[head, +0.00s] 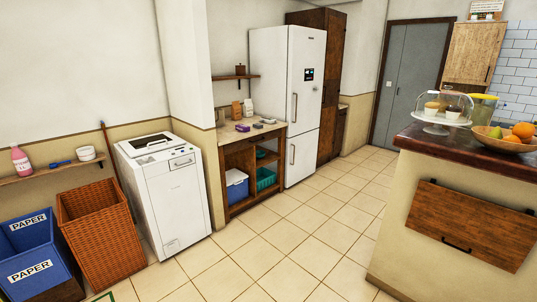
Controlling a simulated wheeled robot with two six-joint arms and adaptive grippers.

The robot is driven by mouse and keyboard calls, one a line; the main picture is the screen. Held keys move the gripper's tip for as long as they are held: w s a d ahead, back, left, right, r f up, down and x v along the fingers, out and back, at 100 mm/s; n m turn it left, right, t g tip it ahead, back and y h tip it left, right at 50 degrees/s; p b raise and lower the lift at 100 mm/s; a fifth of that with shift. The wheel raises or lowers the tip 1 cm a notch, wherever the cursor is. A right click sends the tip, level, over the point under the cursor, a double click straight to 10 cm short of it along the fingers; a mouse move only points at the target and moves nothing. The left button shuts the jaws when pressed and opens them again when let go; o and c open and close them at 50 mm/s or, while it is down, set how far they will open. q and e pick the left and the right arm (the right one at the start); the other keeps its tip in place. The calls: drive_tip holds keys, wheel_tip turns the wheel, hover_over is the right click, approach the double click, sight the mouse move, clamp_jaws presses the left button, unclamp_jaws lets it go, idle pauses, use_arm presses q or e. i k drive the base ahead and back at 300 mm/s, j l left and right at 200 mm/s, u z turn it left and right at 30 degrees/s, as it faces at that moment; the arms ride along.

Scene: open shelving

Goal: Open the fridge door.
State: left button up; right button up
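A tall white fridge (282,105) stands against the back wall near the middle of the head view. Its upper door (308,85) looks shut and has a small dark display panel (309,74) and a vertical handle (294,107) near its left edge. The lower door (302,157) also looks shut and has its own shorter handle (292,154). The fridge is some way off across the floor. Neither of my grippers is in view.
Tiled floor (285,240) lies clear up to the fridge. A wooden shelf unit (240,160) stands left of the fridge, then a white washing machine (170,200). A wicker basket (100,235) and blue paper bin (35,255) stand far left. A counter (415,215) blocks the right.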

sight(307, 46)
drive_tip(key=i+z, duration=0.1)
drive_tip(key=i, duration=0.5)
drive_tip(key=i+z, duration=0.1)
drive_tip(key=i, duration=1.05)
drive_tip(key=i+z, duration=0.15)
drive_tip(key=i, duration=0.45)
drive_tip(key=i+j+z, duration=0.1)
drive_tip(key=i, duration=0.45)
drive_tip(key=i+j+z, duration=0.1)
drive_tip(key=i+j, duration=0.15)
drive_tip(key=i, duration=0.35)
drive_tip(key=i+l+u, duration=0.2)
drive_tip(key=i+u, duration=0.15)
drive_tip(key=i, duration=0.25)
drive_tip(key=i+l+u, duration=0.35)
drive_tip(key=i, duration=0.25)
drive_tip(key=i+l+u, duration=0.35)
drive_tip(key=i+l, duration=0.15)
